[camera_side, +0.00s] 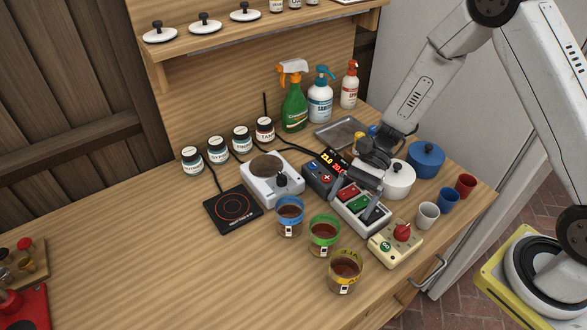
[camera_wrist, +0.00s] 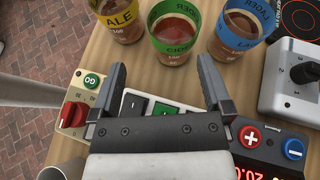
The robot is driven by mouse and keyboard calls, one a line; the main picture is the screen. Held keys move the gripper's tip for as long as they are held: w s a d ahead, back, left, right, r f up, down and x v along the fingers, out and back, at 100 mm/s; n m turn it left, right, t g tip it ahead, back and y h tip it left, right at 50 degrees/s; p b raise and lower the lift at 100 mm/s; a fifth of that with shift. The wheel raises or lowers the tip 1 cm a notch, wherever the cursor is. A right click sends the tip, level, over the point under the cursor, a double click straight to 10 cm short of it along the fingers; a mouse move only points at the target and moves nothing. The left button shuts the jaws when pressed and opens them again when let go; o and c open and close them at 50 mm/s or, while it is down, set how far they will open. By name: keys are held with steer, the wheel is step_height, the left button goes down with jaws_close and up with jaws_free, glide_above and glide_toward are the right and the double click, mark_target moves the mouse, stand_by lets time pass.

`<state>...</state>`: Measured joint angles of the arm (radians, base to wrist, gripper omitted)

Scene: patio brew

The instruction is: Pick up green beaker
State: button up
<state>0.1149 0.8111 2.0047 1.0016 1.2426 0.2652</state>
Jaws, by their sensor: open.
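The green beaker (camera_side: 324,234), a clear cup with a green band and brown liquid, stands upright on the wooden counter between the blue-banded beaker (camera_side: 290,215) and the yellow-banded beaker (camera_side: 345,270). In the wrist view the green beaker (camera_wrist: 174,32) is at top centre, beyond my fingertips, with the yellow-banded one to its left and the blue-banded one to its right. My gripper (camera_wrist: 158,80) is open and empty, above the switch box (camera_side: 360,207). It is apart from the green beaker. In the side view my gripper (camera_side: 360,201) partly covers that box.
A control box with a red knob (camera_side: 396,242) stands right of the beakers. A white stirrer plate (camera_side: 272,180) and a black hot plate (camera_side: 233,208) stand behind left. White and blue pots (camera_side: 426,158) and small cups (camera_side: 428,214) are at right. The counter's left is mostly clear.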

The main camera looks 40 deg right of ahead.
mark_target(316, 240)
steer(key=shift+w+a+f+m+y, duration=0.15)
steer(key=shift+w+a+m+y, duration=0.1)
steer(key=shift+w+m+y, duration=0.3)
steer(key=shift+a, duration=0.1)
steer(key=shift+x, duration=1.2)
steer(key=shift+a, duration=0.1)
steer(key=shift+x, duration=2.55)
steer(key=shift+w, duration=0.1)
steer(key=c, duration=1.2)
